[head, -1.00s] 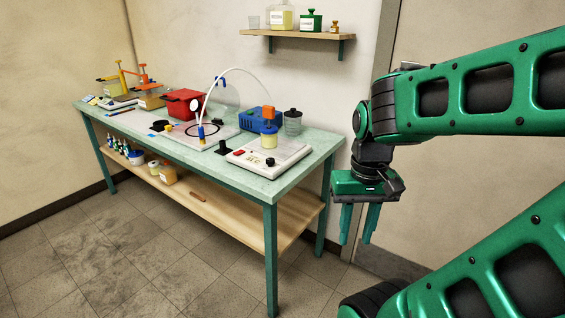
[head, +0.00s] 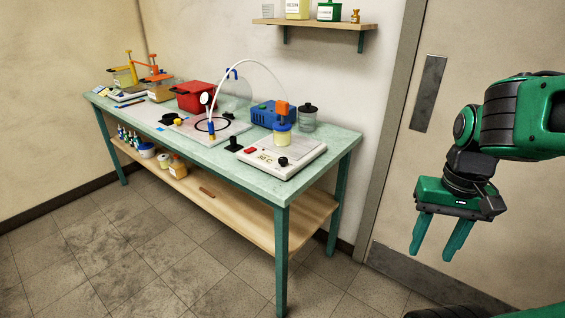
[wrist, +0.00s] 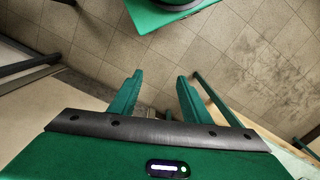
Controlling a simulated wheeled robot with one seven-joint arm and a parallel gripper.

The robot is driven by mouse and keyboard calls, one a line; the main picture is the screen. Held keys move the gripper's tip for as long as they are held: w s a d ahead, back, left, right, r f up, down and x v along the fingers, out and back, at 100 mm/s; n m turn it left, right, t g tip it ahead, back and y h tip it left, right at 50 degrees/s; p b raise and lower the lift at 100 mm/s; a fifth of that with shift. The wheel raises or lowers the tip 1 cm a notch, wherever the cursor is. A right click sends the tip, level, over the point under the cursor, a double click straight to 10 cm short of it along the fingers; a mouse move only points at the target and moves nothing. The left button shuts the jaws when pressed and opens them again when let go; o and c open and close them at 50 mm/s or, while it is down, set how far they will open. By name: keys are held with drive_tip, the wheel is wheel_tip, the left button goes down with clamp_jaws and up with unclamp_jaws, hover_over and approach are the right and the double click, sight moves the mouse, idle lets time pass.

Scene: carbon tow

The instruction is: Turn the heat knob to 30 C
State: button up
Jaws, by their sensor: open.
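The white hot plate (head: 300,160) sits at the near right end of the green bench. A small black knob (head: 283,161) is on its front panel, beside a marking that looks like "30 C" but is too small to read surely. A red switch (head: 250,151) is at the panel's left. A jar of pale yellow stuff (head: 282,138) with an orange top stands on the plate. My gripper (head: 433,250) is open and empty, fingers down, well right of the bench and apart from the knob. In the wrist view its fingers (wrist: 160,82) are spread over floor.
The bench (head: 262,187) also carries a blue box (head: 268,115), a lidded jar (head: 308,120), a red box (head: 196,96) and a looped white tube. A wall shelf (head: 312,23) is above. A grey door (head: 470,60) is behind my arm. The front floor is clear.

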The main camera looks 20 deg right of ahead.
drive_tip(key=w+d+f+m+t+h, duration=0.1)
drive_tip(key=w+d+f+m+h, duration=0.2)
drive_tip(key=w, duration=0.4)
drive_tip(key=w+d+f+m+t+h, duration=0.1)
drive_tip(key=w+d+f+h, duration=0.1)
drive_tip(key=w+f+h, duration=0.35)
drive_tip(key=w+d+f+m+t+h, duration=0.1)
drive_tip(key=w+d+f, duration=0.15)
drive_tip(key=w, duration=0.65)
drive_tip(key=n+t+y, duration=0.5)
drive_tip(key=n+t, duration=0.4)
drive_tip(key=t, duration=0.6)
approach(283, 163)
drive_tip(key=shift+w+d+r, duration=0.2)
drive_tip(key=shift+w, duration=0.35)
drive_tip(key=x, duration=1)
drive_tip(key=shift+w+f, duration=0.15)
drive_tip(key=shift+w, duration=0.15)
